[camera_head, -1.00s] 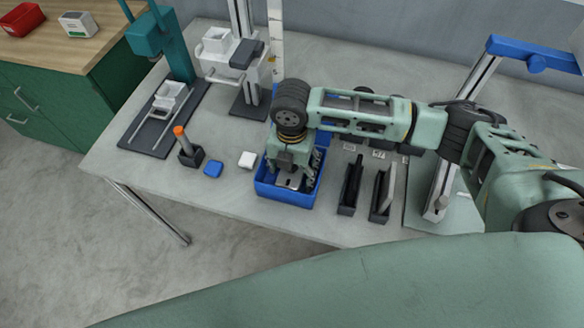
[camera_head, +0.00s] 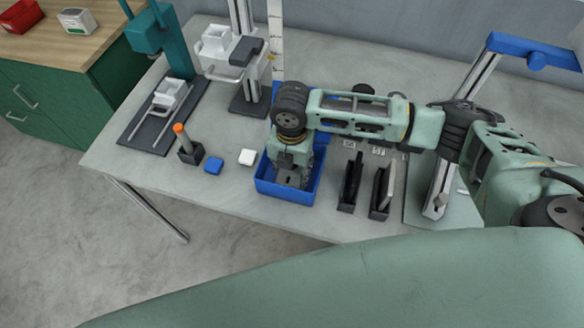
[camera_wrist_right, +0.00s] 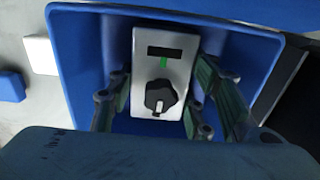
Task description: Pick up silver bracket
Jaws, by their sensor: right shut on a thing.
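The silver bracket (camera_wrist_right: 177,60) is a flat, light-grey plate with a dark slot, a small green mark and a black knob-like part. It is inside the blue bin (camera_head: 262,187), which also shows in the right wrist view (camera_wrist_right: 75,65). My right gripper (camera_head: 292,181) reaches down into the bin from above. Its dark green fingers (camera_wrist_right: 158,105) are shut on the bracket, on both sides of the plate. In the head view the gripper hides most of the bracket. My left gripper is not in view.
A blue block (camera_head: 213,165) and a white block (camera_head: 247,157) lie left of the bin. An orange-topped holder (camera_head: 187,150) stands farther left. Black slotted holders (camera_head: 349,185) stand close on the right. A blue-topped frame (camera_head: 530,55) rises farther right.

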